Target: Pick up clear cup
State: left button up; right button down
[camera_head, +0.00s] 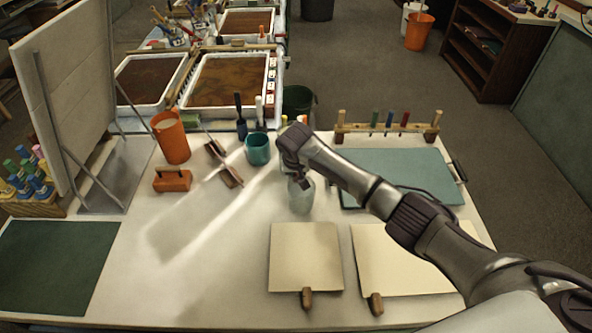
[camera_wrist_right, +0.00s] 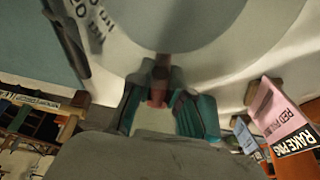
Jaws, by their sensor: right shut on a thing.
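The clear cup (camera_head: 301,199) is a pale, see-through vessel near the middle of the white table, upright in the head view. My right gripper (camera_head: 299,181) reaches in from the right and points down at the cup's top, shut on it. The fingers hide part of the rim. I cannot tell whether the cup's base touches the table. In the right wrist view, the teal-padded fingers of the right gripper (camera_wrist_right: 165,108) show at the centre. My left gripper is not in view.
A teal cup (camera_head: 257,149) stands just left of my right gripper. An orange cup (camera_head: 171,138) is farther left. A wooden rack (camera_head: 388,128) and blue-green board (camera_head: 395,165) lie right. Cream sheets (camera_head: 305,255) lie in front. The table's left-middle is clear.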

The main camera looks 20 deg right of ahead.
jog(key=s+a+r, duration=0.3)
jog(key=s+r, duration=0.2)
jog(key=s, duration=0.5)
jog(key=shift+s+r, duration=0.2)
jog(key=shift+r, duration=0.2)
jog(key=shift+a, duration=0.15)
jog(key=shift+r, duration=0.1)
notch_tip(320, 180, up, 6)
jog(key=p, duration=0.8)
jog(key=shift+p, duration=0.3)
